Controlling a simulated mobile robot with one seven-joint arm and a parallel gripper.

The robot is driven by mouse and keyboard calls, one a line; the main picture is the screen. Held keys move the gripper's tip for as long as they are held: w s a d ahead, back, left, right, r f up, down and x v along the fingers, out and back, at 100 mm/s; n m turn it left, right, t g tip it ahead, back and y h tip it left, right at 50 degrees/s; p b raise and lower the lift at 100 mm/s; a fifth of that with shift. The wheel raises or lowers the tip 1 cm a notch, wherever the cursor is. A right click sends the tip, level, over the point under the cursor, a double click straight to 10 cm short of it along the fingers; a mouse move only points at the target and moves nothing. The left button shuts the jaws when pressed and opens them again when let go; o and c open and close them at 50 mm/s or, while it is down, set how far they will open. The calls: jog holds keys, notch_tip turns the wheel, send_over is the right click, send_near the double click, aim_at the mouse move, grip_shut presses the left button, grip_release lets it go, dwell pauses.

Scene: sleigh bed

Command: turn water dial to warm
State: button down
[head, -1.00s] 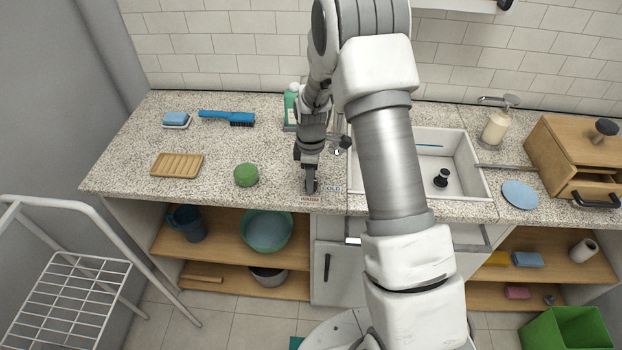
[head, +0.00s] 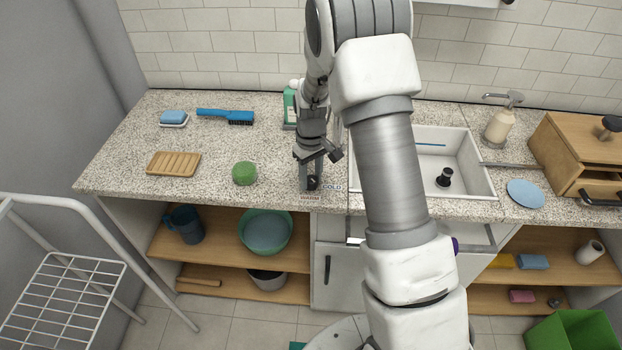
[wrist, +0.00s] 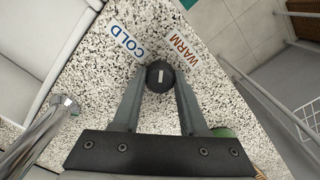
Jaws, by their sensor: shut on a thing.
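The water dial (wrist: 160,77) is a small round black knob with a short white mark, set on the speckled counter. In the wrist view it sits between the two fingers of my gripper (wrist: 160,88), which is shut on it. The white mark points up in that view, between the COLD label (wrist: 128,42) at left and the WARM label (wrist: 183,49) at right. In the head view my gripper (head: 311,184) points down at the counter's front edge. The dark dial (head: 313,182) is partly hidden there, with WARM (head: 310,198) in front and COLD (head: 332,187) to its right.
A green round item (head: 245,173) and a wooden soap rack (head: 173,164) lie left of my gripper. A green bottle (head: 290,107) stands behind it. The sink (head: 470,165) with its faucet is to the right. A metal rack (head: 65,305) stands at front left.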

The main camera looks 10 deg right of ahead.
aim_at(311, 178)
jog(key=m, duration=0.4)
jog(key=shift+m, duration=0.3)
jog(key=shift+m+b, duration=0.3)
jog(key=shift+m, duration=1.6)
jog(key=shift+c, duration=2.2)
grip_release()
notch_tip(311, 178, up, 18)
jog(key=p, duration=0.1)
jog(key=shift+f, duration=0.25)
